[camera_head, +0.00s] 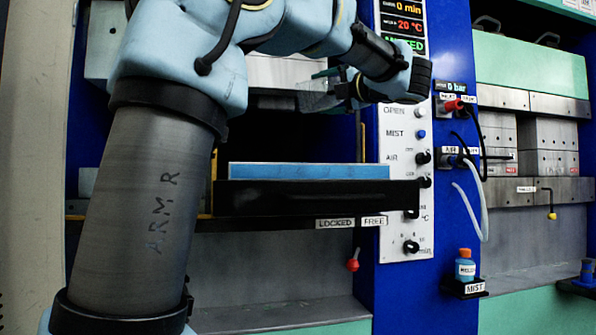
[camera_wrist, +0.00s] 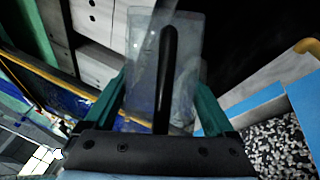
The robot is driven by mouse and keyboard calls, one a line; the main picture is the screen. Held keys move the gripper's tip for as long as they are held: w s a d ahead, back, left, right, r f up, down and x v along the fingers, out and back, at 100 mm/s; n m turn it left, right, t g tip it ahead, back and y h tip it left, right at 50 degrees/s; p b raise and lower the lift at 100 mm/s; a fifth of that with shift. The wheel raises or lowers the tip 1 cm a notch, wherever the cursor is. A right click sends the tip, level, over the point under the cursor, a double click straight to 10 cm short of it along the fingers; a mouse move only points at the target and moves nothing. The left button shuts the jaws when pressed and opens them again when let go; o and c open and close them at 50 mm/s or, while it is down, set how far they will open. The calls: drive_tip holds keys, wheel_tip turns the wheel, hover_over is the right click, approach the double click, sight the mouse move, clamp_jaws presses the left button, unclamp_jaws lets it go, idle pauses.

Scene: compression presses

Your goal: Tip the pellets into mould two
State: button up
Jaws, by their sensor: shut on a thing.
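My gripper (camera_head: 328,78) is in front of the press opening, above the blue-walled box (camera_head: 310,171) on its black carrier (camera_head: 315,198). In the wrist view its teal fingers (camera_wrist: 165,100) are shut on a clear scoop (camera_wrist: 190,60) with a black handle (camera_wrist: 167,75). The scoop also shows faintly in the head view (camera_head: 316,97). No pellets show in its clear part, but the handle and gripper hide some of it. Black and white pellets (camera_wrist: 285,150) lie inside blue walls at the lower right of the wrist view. I cannot read a mould number.
My arm covers the left of the head view. A panel of knobs (camera_head: 405,180) stands right of the opening. A red lever (camera_head: 353,262) hangs below the LOCKED and FREE labels. A blue MIST bottle (camera_head: 465,265) and a second press (camera_head: 535,145) are at the right.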

drive_tip(key=shift+w+r+p, duration=0.1)
drive_tip(key=shift+r+p, duration=0.2)
drive_tip(key=shift+p, duration=0.45)
drive_tip(key=shift+w+d+r+m+p, duration=0.15)
drive_tip(key=shift+m+p, duration=0.35)
drive_tip(key=shift+p, duration=0.5)
drive_tip(key=p, duration=0.1)
drive_tip(key=m+p, duration=0.1)
drive_tip(key=p, duration=0.1)
drive_tip(key=shift+w+d+f+m+g+h+p, duration=0.2)
drive_tip(key=shift+f+m+g+h+p, duration=0.1)
drive_tip(key=shift+h, duration=0.1)
drive_tip(key=shift+w+f+m+p, duration=0.1)
drive_tip(key=shift+f+m+p, duration=0.15)
drive_tip(key=shift+p, duration=0.4)
drive_tip(key=shift+f, duration=0.45)
drive_tip(key=shift+d+m, duration=0.1)
drive_tip(key=shift+m, duration=0.15)
drive_tip(key=shift+w+r+m+g+p, duration=0.1)
drive_tip(key=shift+m+g+p, duration=0.2)
drive_tip(key=shift+p, duration=0.45)
